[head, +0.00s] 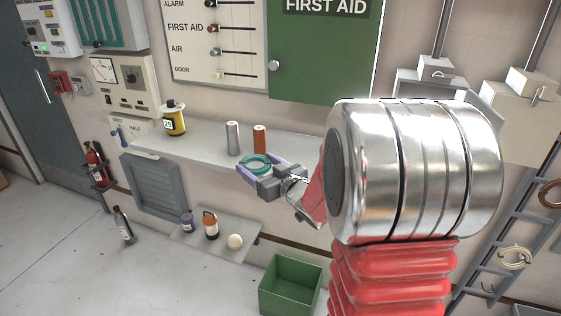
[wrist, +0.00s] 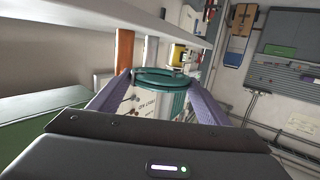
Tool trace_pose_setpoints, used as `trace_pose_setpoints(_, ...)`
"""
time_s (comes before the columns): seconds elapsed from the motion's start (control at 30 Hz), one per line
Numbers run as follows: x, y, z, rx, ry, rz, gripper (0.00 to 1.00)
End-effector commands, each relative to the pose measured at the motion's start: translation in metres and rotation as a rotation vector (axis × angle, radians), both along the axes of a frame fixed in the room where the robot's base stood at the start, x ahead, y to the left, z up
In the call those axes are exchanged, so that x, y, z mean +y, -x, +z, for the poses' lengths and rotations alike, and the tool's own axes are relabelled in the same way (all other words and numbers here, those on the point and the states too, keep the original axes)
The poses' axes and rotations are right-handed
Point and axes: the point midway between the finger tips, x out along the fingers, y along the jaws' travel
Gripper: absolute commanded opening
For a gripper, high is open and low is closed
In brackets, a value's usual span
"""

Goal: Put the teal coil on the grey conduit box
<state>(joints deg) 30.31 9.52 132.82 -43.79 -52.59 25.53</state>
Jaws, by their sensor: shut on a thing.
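The teal coil (head: 254,158) is a ring held flat between the purple fingers of my gripper (head: 258,164). My gripper is shut on it, in front of the shelf in the head view. In the wrist view the coil (wrist: 170,75) sits between both fingertips (wrist: 164,88). A light grey box (head: 408,87) with a conduit rising above it is on the wall at the right; it looks like the grey conduit box. My arm hides its lower part. The coil is well to the left of it and apart from it.
A silver cylinder (head: 233,138), an orange-brown cylinder (head: 260,139) and a yellow canister (head: 174,117) stand on the shelf (head: 200,146). A second, beige box (head: 515,119) is at the far right, above a cable ladder (head: 500,225). A green bin (head: 289,290) is below.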

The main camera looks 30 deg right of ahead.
Motion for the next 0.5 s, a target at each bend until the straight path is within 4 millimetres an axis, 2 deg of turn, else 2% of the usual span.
trace_pose_setpoints(0.03,0.016,-0.006,-0.006,0.001,-0.004,0.006,0.46)
trace_pose_setpoints(0.2,0.056,-0.019,-0.026,0.005,-0.01,-0.002,0.46)
trace_pose_setpoints(0.5,0.125,-0.027,-0.068,0.012,-0.014,-0.026,0.46)
